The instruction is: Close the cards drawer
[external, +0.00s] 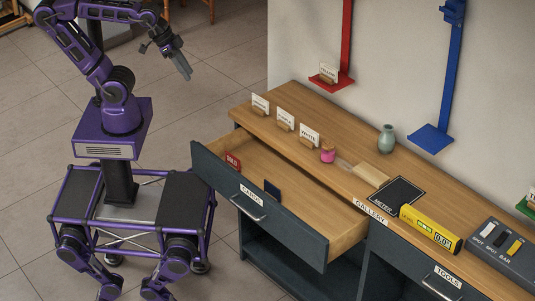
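The cards drawer (285,222) is pulled far out of the wooden-topped counter in the external view. Its dark front carries a label reading CARDS and a metal bar handle (247,208). Inside lie a red card item (233,161) at the left and a dark blue card-like item (272,189) near the front. My gripper (184,70) is raised in the air to the upper left of the drawer, pointing down, well apart from it. Its fingers look close together, but whether they are open or shut is unclear at this size.
A tools drawer (437,282) is at right. Tiled floor (190,120) lies clear between me and the counter.

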